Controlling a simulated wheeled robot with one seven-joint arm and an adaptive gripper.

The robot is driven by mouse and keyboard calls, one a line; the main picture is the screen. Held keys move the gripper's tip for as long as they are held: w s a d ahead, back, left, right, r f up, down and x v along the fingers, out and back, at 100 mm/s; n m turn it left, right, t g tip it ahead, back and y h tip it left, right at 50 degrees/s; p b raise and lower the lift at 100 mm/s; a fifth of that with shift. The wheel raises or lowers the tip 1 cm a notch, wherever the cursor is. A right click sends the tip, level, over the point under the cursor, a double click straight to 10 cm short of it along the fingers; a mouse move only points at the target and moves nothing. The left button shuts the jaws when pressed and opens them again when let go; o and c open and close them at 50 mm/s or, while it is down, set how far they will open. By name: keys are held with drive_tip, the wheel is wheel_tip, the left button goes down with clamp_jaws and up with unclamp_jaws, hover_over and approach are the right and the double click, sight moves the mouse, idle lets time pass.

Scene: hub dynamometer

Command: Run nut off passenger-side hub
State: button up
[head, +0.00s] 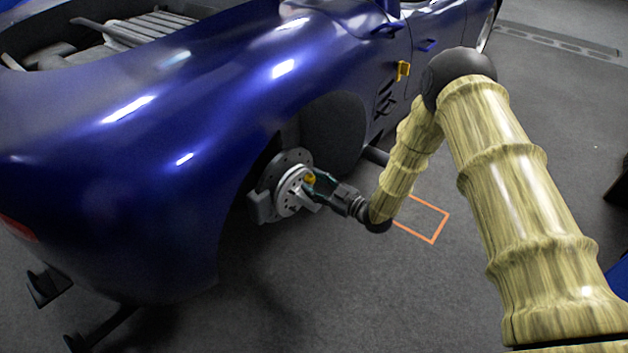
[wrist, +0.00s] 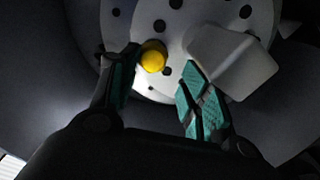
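The hub (head: 291,191) with its brake disc sits in the open wheel arch of the blue car. A yellow nut (head: 310,179) is at the middle of the hub face. In the wrist view the nut (wrist: 153,56) shows against the pale, holed hub face (wrist: 205,17). My gripper (head: 314,184) is in front of the hub, its fingers pointing at it. In the wrist view my gripper (wrist: 160,66) has its teal-padded fingers spread apart. The nut lies between the fingertips, nearer the left one. Whether the left finger touches it I cannot tell.
A pale grey block (wrist: 235,60) stands close to the right finger in the wrist view. The blue bodywork (head: 190,130) overhangs the hub. An orange rectangle (head: 434,241) marks the grey floor, which is open there.

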drive_tip(key=shift+s+d+f, duration=0.3)
drive_tip(key=shift+s+d, duration=0.2)
drive_tip(key=shift+d, duration=0.15)
drive_tip(key=shift+w+d, duration=0.1)
drive_tip(key=shift+d, duration=0.15)
drive_tip(key=shift+d+m, duration=0.1)
drive_tip(key=shift+m, duration=0.3)
drive_tip(key=shift+w+m+p, duration=0.15)
drive_tip(key=shift+m+p, duration=0.3)
drive_tip(key=shift+m, duration=0.7)
drive_tip(key=shift+w+m+p, duration=0.1)
drive_tip(key=shift+m+p, duration=0.35)
drive_tip(key=shift+m, duration=0.7)
drive_tip(key=m, duration=0.5)
drive_tip(key=shift+w+p, duration=0.1)
drive_tip(key=shift+p, duration=0.25)
drive_tip(key=m, duration=0.3)
drive_tip(key=shift+d+m, duration=0.1)
drive_tip(key=shift+m, duration=0.2)
drive_tip(key=m, duration=0.3)
drive_tip(key=shift+w+f+m, duration=0.1)
drive_tip(key=shift+m, duration=0.3)
drive_tip(key=shift+w+d+f+m+b, duration=0.1)
drive_tip(key=shift+m+b, duration=0.1)
drive_tip(key=shift+m, duration=1.45)
drive_tip(key=shift+d+f+m+b, duration=0.1)
drive_tip(key=shift+m+b, duration=0.1)
drive_tip(key=shift+m, duration=1.45)
